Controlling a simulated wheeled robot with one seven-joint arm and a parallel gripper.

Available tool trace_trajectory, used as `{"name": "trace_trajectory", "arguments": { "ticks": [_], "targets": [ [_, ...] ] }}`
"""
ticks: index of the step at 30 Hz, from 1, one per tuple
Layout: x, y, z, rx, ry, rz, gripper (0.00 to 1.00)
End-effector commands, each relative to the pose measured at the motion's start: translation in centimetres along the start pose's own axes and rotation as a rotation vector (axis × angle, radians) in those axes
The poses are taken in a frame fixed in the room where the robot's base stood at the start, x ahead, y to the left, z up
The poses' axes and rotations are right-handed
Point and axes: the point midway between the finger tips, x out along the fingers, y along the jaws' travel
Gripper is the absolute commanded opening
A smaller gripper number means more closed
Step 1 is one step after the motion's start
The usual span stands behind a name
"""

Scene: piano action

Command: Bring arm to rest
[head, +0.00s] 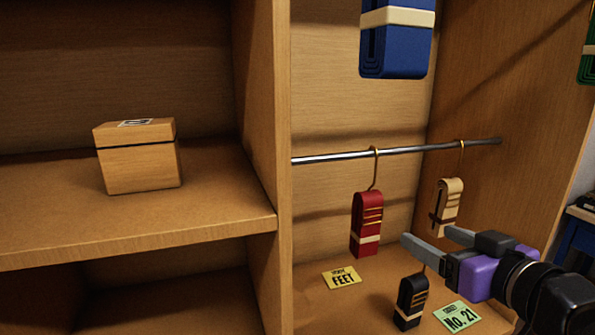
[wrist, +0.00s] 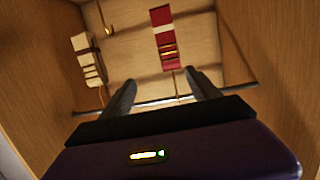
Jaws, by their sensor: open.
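My gripper (head: 436,240) is at the lower right of the head view, inside the right compartment of the wooden cabinet. Its two grey fingers are apart with nothing between them. In the wrist view the fingers (wrist: 160,85) point toward the compartment's back wall. A red folded bundle (head: 366,224) hangs by a hook from the metal rod (head: 400,150), left of my gripper. A cream bundle (head: 448,206) hangs from the rod just above the fingers. Both also show in the wrist view, the red bundle (wrist: 162,35) and the cream bundle (wrist: 88,58).
A black bundle (head: 411,300) with a hook is below my gripper, near a yellow "FEET" card (head: 341,278) and a green "NO. 21" card (head: 458,317). A blue bundle (head: 396,45) hangs above. A divider (head: 262,110) separates the left shelf, which holds a wooden box (head: 139,165).

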Motion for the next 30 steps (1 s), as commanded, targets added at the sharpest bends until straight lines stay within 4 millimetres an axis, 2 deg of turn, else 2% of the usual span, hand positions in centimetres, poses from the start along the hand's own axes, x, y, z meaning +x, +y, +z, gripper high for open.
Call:
{"name": "trace_trajectory", "arguments": {
  "ticks": [3,6,10,13,17,20,30],
  "targets": [
    [-0.3,0.8,-1.6,0.011,0.079,0.033,0.71],
    [-0.6,1.4,-2.2,0.027,0.143,0.064,0.71],
    [-1.2,2.1,-2.0,0.056,0.223,0.108,0.71],
    [-1.9,2.5,-1.0,0.083,0.280,0.145,0.71],
    [-3.1,2.6,1.4,0.118,0.344,0.198,0.71],
    [-4.5,2.4,4.1,0.142,0.380,0.241,0.71],
    [-11.2,-0.5,13.4,0.154,0.420,0.343,0.71]
  ]
}}
